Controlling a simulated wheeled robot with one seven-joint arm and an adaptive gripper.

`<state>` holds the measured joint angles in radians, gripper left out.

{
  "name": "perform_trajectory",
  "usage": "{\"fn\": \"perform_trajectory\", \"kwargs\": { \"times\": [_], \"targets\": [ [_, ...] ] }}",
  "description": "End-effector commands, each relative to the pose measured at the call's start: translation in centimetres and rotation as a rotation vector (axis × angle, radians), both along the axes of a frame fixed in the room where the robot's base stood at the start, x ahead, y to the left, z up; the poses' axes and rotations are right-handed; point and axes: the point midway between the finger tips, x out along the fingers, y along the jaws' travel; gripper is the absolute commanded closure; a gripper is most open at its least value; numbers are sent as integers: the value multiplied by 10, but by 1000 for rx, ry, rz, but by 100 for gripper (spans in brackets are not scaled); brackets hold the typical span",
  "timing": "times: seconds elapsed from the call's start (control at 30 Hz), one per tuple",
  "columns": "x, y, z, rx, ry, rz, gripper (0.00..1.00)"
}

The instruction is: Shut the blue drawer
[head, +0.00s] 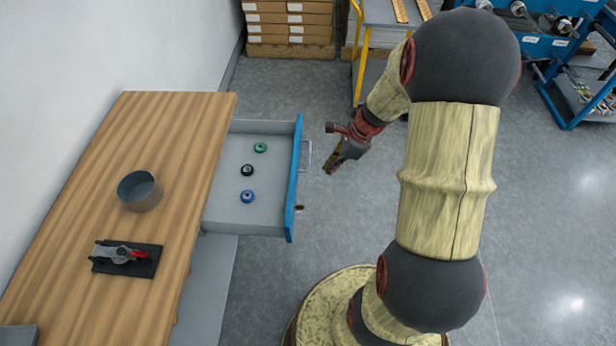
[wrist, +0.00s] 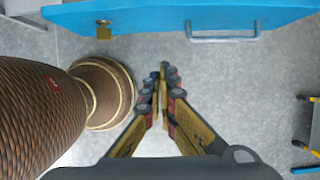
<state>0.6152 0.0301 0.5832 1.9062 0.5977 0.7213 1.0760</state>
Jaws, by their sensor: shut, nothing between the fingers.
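The blue drawer (head: 296,180) is pulled out from under the wooden workbench, its blue front facing right in the head view. Its grey inside holds a green roll (head: 260,147), a black roll (head: 247,170) and a blue roll (head: 248,196). A pale handle (head: 306,155) is on the front; the handle also shows in the wrist view (wrist: 223,39). My gripper (head: 331,172) is shut and empty, a little to the right of the handle and apart from it. In the wrist view my gripper (wrist: 162,70) has its fingertips together below the blue front.
The wooden workbench (head: 150,130) carries a grey round bowl (head: 140,191) and a tool on a black mat (head: 126,259). A lock with a key (wrist: 103,30) sits on the drawer front. A cart (head: 378,40) and blue racks (head: 540,45) stand behind.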

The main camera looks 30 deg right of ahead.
Motion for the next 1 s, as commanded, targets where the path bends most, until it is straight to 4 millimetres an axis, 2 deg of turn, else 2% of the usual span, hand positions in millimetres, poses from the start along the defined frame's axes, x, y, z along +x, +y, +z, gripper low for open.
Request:
{"fn": "perform_trajectory", "kwargs": {
  "times": [0.17, 0.6, 0.8, 1.0],
  "targets": [
    [3, 6, -19, 4, 4, -3, 100],
    [20, 32, -98, 3, 4, 1, 100],
    [36, 55, -93, 0, 1, 4, 100],
    [42, 64, -92, 0, 0, 1, 100]
  ]
}}
